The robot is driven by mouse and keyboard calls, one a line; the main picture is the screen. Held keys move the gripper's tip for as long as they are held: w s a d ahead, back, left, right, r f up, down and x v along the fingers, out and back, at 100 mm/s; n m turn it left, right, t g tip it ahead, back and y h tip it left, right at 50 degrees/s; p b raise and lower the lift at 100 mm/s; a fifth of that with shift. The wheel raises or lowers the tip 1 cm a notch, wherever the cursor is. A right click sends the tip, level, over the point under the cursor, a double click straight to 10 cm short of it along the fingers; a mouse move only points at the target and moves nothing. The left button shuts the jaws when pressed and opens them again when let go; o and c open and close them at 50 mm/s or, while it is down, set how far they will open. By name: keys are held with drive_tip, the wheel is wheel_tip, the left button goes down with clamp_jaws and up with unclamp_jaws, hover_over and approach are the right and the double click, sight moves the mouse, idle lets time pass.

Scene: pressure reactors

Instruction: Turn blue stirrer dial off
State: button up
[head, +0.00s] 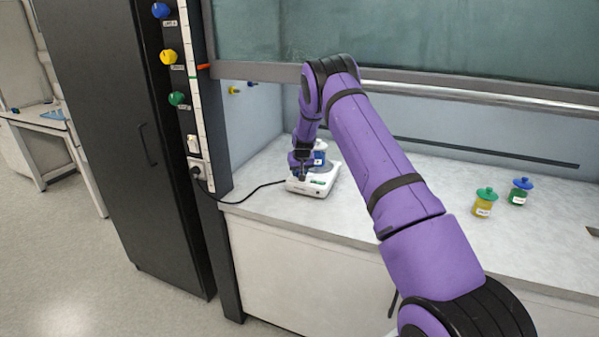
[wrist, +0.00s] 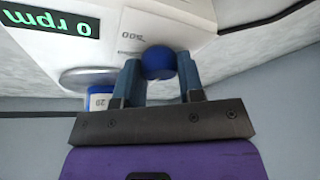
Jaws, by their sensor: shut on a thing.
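The blue stirrer dial (wrist: 158,63) sits on the front of the white stirrer (wrist: 195,12), which also shows in the head view (head: 310,187) on the bench inside the hood. My gripper (wrist: 160,72) has its two blue-grey fingers on either side of the dial and is shut on it. The stirrer's display (wrist: 48,22) reads 0 rpm in green, upside down in the wrist view. In the head view my gripper (head: 300,172) is over the stirrer's left part and the dial is hidden behind it.
A blue-capped vessel (head: 319,155) stands at the stirrer's plate. A black cord runs left from the stirrer to a wall socket (head: 198,169). The raised sash (head: 430,90) hangs over the arm.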

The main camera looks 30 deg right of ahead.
idle(0.3)
drive_tip(key=o, duration=0.9)
drive_tip(key=v, duration=0.7)
drive_tip(key=shift+r, duration=0.25)
